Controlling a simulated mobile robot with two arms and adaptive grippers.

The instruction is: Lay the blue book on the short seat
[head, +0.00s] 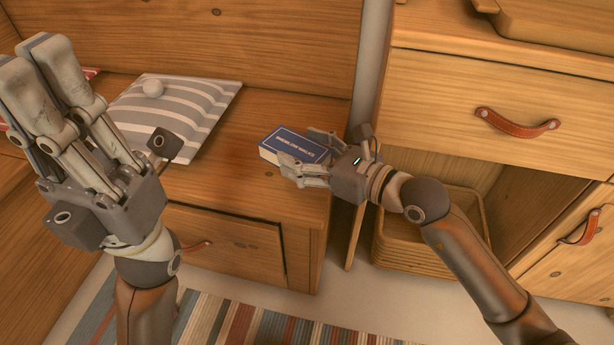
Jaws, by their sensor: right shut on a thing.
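The blue book (290,146) has a dark blue cover with a pale border and white page edges. It lies flat on, or very close over, the right end of the wooden short seat (250,192). My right gripper (308,158) is shut on the book from its right side, and its fingers hide part of the cover. My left gripper (55,105) is raised in the left foreground, away from the book, with its fingers pointing up. How far its fingers are apart is unclear.
A cabinet with a leather-pull drawer (480,95) and a wicker basket (425,235) stand at right. A striped rug (240,325) covers the floor.

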